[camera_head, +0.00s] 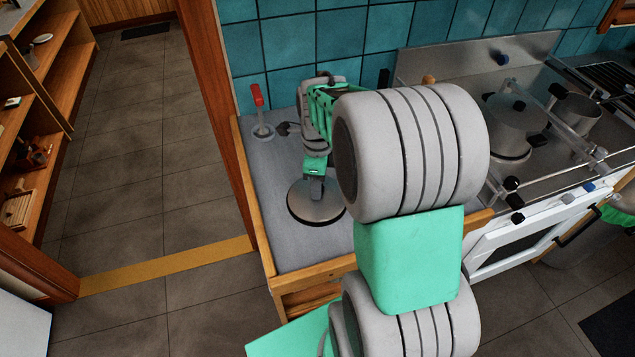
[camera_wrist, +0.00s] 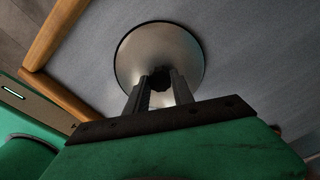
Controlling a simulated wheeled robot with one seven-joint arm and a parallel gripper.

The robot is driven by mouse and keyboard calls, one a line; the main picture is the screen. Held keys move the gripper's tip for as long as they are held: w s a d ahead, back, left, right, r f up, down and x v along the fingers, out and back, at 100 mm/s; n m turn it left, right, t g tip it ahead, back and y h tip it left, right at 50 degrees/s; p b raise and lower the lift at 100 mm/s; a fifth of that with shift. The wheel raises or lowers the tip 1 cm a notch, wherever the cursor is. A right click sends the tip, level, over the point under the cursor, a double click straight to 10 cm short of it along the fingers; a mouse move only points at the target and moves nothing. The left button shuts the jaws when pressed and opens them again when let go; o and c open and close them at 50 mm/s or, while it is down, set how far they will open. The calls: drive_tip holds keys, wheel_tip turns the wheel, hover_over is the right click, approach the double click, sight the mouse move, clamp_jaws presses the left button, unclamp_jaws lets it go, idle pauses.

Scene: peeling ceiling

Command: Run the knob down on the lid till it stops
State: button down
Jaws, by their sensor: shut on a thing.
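The lid (camera_head: 308,207) is a round metal disc with a dark rim, lying flat on the grey counter near its front left. It also shows in the wrist view (camera_wrist: 182,44). The dark knob (camera_wrist: 160,75) is at the lid's centre, between my fingertips. My gripper (camera_head: 315,186) points down over the lid and is shut on the knob; it also shows in the wrist view (camera_wrist: 158,90). The fingers hide most of the knob, so I cannot tell whether there is a gap under it.
A red-handled object (camera_head: 259,108) stands at the back left of the grey counter (camera_head: 265,180), near the tiled wall. A wooden edge rims the counter. A stove (camera_head: 470,75) with a lidded pot (camera_head: 514,122) and another pot (camera_head: 573,110) is at the right. Counter left of the lid is clear.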

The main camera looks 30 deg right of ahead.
drive_tip(key=shift+m, duration=0.8)
drive_tip(key=m, duration=0.4)
drive_tip(key=shift+f+m, duration=0.1)
drive_tip(key=shift+m, duration=0.3)
drive_tip(key=c, duration=1)
unclamp_jaws()
drive_tip(key=n, duration=0.6)
drive_tip(key=shift+p, duration=0.35)
